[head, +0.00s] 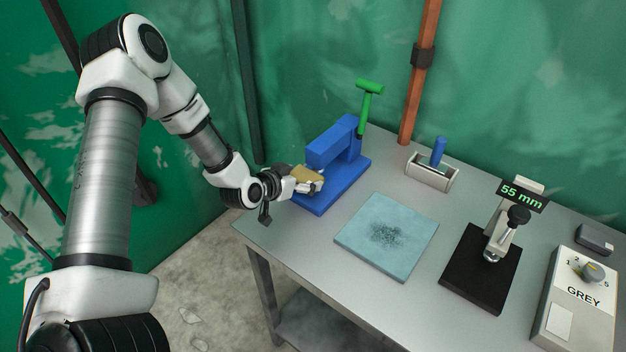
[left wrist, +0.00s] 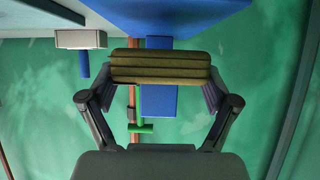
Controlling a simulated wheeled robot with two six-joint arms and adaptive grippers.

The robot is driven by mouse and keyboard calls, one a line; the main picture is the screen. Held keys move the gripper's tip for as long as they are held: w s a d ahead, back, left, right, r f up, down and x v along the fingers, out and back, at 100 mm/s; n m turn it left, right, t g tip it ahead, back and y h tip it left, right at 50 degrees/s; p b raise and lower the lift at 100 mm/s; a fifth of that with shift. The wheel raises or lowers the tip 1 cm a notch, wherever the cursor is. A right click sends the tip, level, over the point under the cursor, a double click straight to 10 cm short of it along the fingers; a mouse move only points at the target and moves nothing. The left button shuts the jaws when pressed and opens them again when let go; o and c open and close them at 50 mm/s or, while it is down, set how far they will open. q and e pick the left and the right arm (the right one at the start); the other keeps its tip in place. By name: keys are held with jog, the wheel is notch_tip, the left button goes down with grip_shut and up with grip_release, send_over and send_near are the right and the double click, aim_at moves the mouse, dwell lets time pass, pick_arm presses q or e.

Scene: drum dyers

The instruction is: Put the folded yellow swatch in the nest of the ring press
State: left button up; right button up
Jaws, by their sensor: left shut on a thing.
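The folded yellow swatch (head: 305,173) is held between the fingers of my left gripper (head: 308,182), at the front of the blue ring press. In the left wrist view the swatch (left wrist: 160,66) shows as a layered, olive-yellow stack, with a finger at each end. The ring press (head: 341,160) has a blue body and base and a green handle (head: 369,95) at its top right. The swatch is over or close to the near part of the base; the nest is hidden behind the gripper and swatch. I cannot tell if the swatch touches the press. My right gripper is not in view.
A light blue mat (head: 365,249) with a dark speckled patch lies right of the press. Behind it stands a pale holder (head: 430,172) with a blue-handled tool. Further right are a gauge reading 55 mm (head: 522,195) on a black base and a box marked GREY (head: 572,315).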

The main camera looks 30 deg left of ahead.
aim_at(310, 170)
pick_arm(q)
jog(key=w, duration=0.3)
jog(key=shift+w+d+r, duration=0.1)
jog(key=shift+w+d, duration=0.05)
jog(key=shift+w, duration=0.15)
jog(key=f+p, duration=0.1)
jog(key=w+f+p, duration=0.1)
jog(key=shift+d+f, duration=0.1)
jog(key=shift+f, duration=0.7)
jog(key=shift+w, duration=0.1)
jog(key=shift+f, duration=0.15)
jog(key=shift+f+b, duration=0.1)
jog(key=shift+b, duration=0.25)
jog(key=o, duration=0.9)
jog(key=shift+c, duration=0.2)
